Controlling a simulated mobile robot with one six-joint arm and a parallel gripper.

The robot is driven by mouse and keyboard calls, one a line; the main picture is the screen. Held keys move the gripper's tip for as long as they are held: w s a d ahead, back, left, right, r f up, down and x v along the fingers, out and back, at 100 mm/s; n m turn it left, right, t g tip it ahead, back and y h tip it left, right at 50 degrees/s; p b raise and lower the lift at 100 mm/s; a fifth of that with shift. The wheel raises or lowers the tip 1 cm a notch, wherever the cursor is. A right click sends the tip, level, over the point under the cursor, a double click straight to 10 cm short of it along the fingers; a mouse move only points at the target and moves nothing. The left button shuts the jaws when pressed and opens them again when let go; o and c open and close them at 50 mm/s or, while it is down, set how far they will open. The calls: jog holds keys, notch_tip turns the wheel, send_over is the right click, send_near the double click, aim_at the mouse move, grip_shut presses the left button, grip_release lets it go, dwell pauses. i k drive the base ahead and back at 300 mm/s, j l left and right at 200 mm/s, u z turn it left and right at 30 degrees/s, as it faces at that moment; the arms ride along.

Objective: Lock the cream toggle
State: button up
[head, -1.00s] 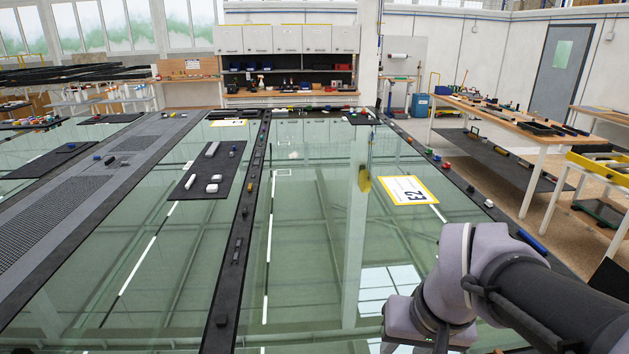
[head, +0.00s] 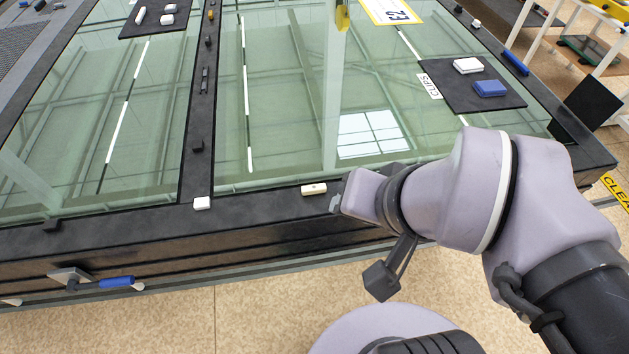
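A small cream toggle (head: 313,188) lies on the black front rail of the glazed frame, left of my wrist in the head view. A dark spot shows on its top. Another small whitish block (head: 202,203) sits farther left, where the dark middle bar meets the front rail. I cannot tell from here whether either is locked. My arm comes in from the right, and its wrist end is close to the right of the cream toggle, with a small gap in the picture. My gripper's fingers cannot be made out clearly, nor whether they hold anything.
A black mat (head: 440,85) with a white block (head: 467,66) and a blue block (head: 490,88) lies on the glass, beside a CLIPS label (head: 429,86). A blue-handled clamp (head: 116,282) sticks out from the front side at left. Bare floor (head: 250,320) shows in front.

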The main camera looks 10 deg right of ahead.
aim_at(320, 187)
jog(key=j+z, duration=1.05)
jog(key=l, duration=0.1)
